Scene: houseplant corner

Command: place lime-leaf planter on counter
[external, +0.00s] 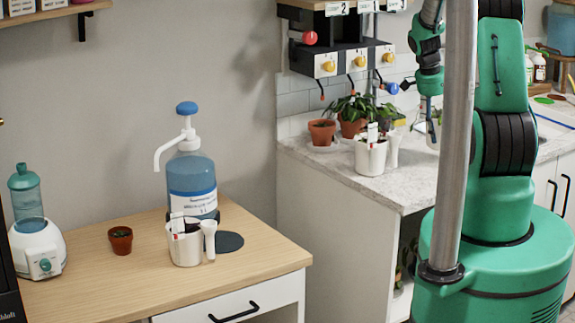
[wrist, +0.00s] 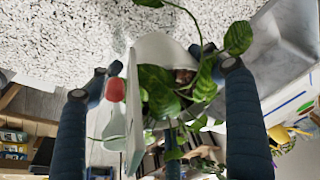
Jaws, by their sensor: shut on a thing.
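The lime-leaf planter is a white pot (wrist: 160,48) with broad green leaves (wrist: 158,90) trailing over its rim in the wrist view. My gripper (wrist: 170,72) is shut on it, one finger on each side. In the external view my gripper (external: 428,97) is over the counter (external: 395,188), and a slim grey pole largely hides the planter (external: 432,134). I cannot tell whether the planter touches the speckled counter.
On the counter stand a white jug-like pot (external: 370,156), a small terracotta pot (external: 322,133) and a leafy terracotta pot (external: 352,127). A dispenser rack (external: 345,58) hangs above. The counter's front stretch is clear. A wooden table (external: 100,270) stands to the left.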

